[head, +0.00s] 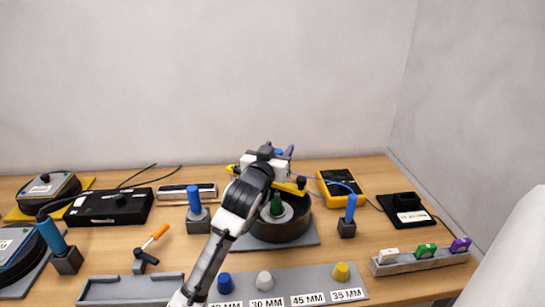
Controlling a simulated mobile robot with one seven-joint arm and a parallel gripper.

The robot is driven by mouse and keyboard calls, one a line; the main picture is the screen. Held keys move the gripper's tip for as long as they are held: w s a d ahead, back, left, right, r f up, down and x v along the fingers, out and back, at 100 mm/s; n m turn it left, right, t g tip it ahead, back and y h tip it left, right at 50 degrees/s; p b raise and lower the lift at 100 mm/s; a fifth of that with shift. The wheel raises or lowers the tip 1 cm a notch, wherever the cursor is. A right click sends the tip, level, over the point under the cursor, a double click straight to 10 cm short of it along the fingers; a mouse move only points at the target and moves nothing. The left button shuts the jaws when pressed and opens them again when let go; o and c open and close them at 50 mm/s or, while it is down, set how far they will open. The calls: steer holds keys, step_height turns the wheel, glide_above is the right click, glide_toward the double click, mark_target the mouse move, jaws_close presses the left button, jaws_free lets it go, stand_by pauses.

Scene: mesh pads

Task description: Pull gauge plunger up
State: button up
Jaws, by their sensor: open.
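My gripper (274,154) is over the far part of a dark round pot (281,231) on a grey plate. It is open; its fingertips are small and partly hidden by my arm, so I cannot tell whether they touch anything. A yellow bar (292,187) runs across above the pot, partly behind my arm. Small blue and purple parts show beside the gripper. A green knob (277,205) stands on a pale disc inside the pot. I cannot clearly make out the gauge plunger; the parts by the gripper are too small to tell.
A grey rack (327,283) in front holds blue, white and yellow knobs with millimetre labels. Blue upright handles (351,207) (194,201) stand on both sides of the pot. A yellow meter (342,188) with a blue cable is behind right. An orange lever (155,236) stands left.

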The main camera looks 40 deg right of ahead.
steer(key=b+v, duration=0.4)
steer(key=v, duration=0.9)
steer(key=shift+s+a, duration=0.2)
steer(key=shift+a, duration=0.05)
